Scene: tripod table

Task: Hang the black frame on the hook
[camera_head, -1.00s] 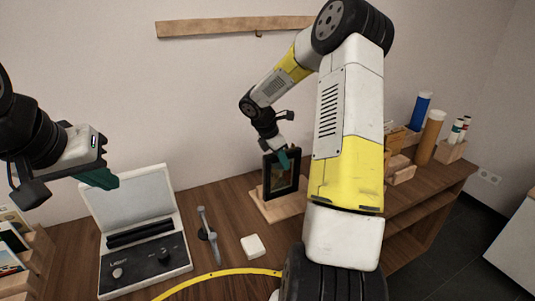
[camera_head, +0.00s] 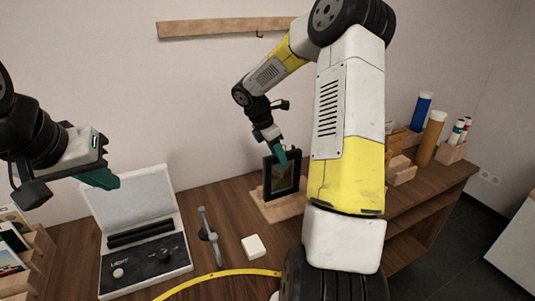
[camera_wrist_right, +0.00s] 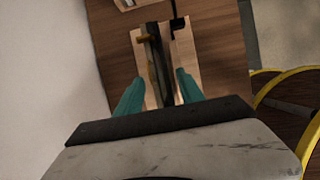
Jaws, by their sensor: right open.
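The black frame (camera_head: 282,175) stands upright on a light wooden base (camera_head: 280,208) on the table, with a dark picture inside. In the right wrist view the frame (camera_wrist_right: 158,65) is seen edge-on from above. My right gripper (camera_head: 284,155) is at the frame's top edge. Its teal fingers (camera_wrist_right: 157,90) are open, one on each side of the frame, with gaps between.
An open white case (camera_head: 145,262) stands at the left of the table. A yellow ring (camera_head: 225,274) is at the front. Blue (camera_head: 421,111) and orange (camera_head: 431,138) tubes stand at right.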

